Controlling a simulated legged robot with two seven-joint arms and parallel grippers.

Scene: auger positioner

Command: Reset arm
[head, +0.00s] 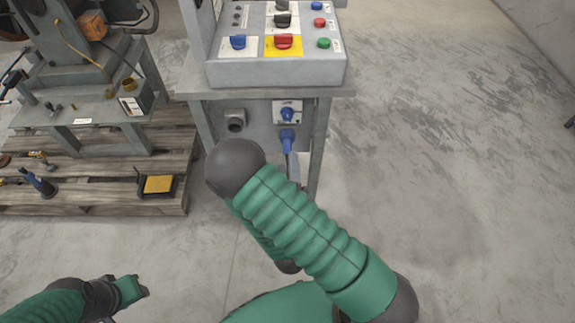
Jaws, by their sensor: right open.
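The grey control box (275,72) stands on a metal stand at the top centre. It carries a blue knob (238,42), a red knob (284,42) on a yellow plate, a black knob (283,20), a red button (320,22), a green button (323,43) and a blue button (317,6). My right arm is bent across the middle, its elbow below the box. My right gripper (289,266) is open, mostly hidden under that arm, apart from the controls. My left gripper (142,287) is low at the left, small and away from the box; its jaws are unclear.
A blue plug (287,139) with a cable sits under the box. At the left, a metal machine (85,75) stands on a wooden pallet (100,195) with a yellow-and-black item (158,185) and tools. The concrete floor (450,150) at the right is clear.

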